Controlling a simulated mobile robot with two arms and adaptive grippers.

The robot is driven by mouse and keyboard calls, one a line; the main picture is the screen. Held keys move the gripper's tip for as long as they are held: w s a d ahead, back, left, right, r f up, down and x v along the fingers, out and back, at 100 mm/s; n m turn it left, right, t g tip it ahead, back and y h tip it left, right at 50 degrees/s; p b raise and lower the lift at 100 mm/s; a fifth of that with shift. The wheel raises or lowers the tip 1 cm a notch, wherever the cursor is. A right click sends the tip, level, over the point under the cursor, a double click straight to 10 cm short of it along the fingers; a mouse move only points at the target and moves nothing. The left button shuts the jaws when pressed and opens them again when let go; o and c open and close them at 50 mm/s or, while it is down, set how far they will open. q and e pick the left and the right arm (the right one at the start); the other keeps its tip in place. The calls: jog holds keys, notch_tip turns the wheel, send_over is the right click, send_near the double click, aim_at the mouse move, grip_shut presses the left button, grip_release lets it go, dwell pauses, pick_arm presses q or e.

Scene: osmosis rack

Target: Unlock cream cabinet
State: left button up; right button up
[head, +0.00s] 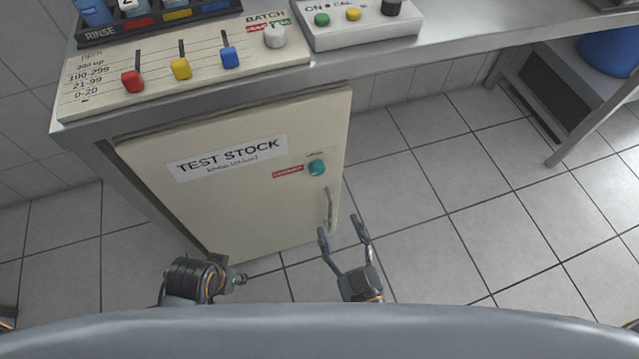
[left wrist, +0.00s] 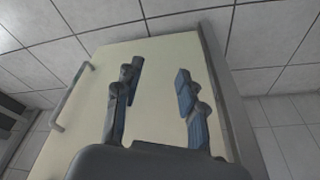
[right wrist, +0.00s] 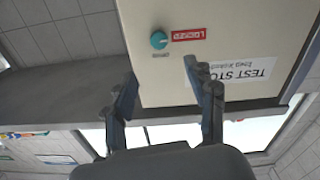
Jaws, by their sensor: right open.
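The cream cabinet (head: 245,195) stands under the bench with its door shut. Its door bears a white TEST STOCK label (head: 228,157), a teal round knob (head: 317,168) beside a small red label (head: 288,172), and a vertical metal handle (head: 329,208) near the right edge. My right gripper (head: 343,231) is open and empty, below the knob and handle in the head view. In the right wrist view the knob (right wrist: 159,40) lies beyond the fingers, apart from them. My left gripper (left wrist: 156,85) is open and empty in front of the cabinet door in the left wrist view.
A panel with red, yellow and blue sliders (head: 181,69) sits on the bench above the cabinet. A button box (head: 362,24) stands to its right. A blue container (head: 607,52) is at the far right. The tiled floor (head: 450,180) right of the cabinet is clear.

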aim_at(318, 173)
jog(key=b+x, duration=0.1)
jog(key=x, duration=1.1)
jog(key=shift+w+b, duration=0.4)
jog(key=shift+w, duration=0.05)
pick_arm(q)
jog(key=v, duration=0.7)
jog(key=shift+w+r+t, duration=0.25)
jog(key=shift+r+t, duration=0.05)
jog(key=shift+r, duration=0.15)
pick_arm(e)
jog(key=shift+w+a, duration=0.1)
jog(key=shift+w, duration=0.2)
jog(key=shift+c, duration=0.2)
jog(key=c, duration=1.1)
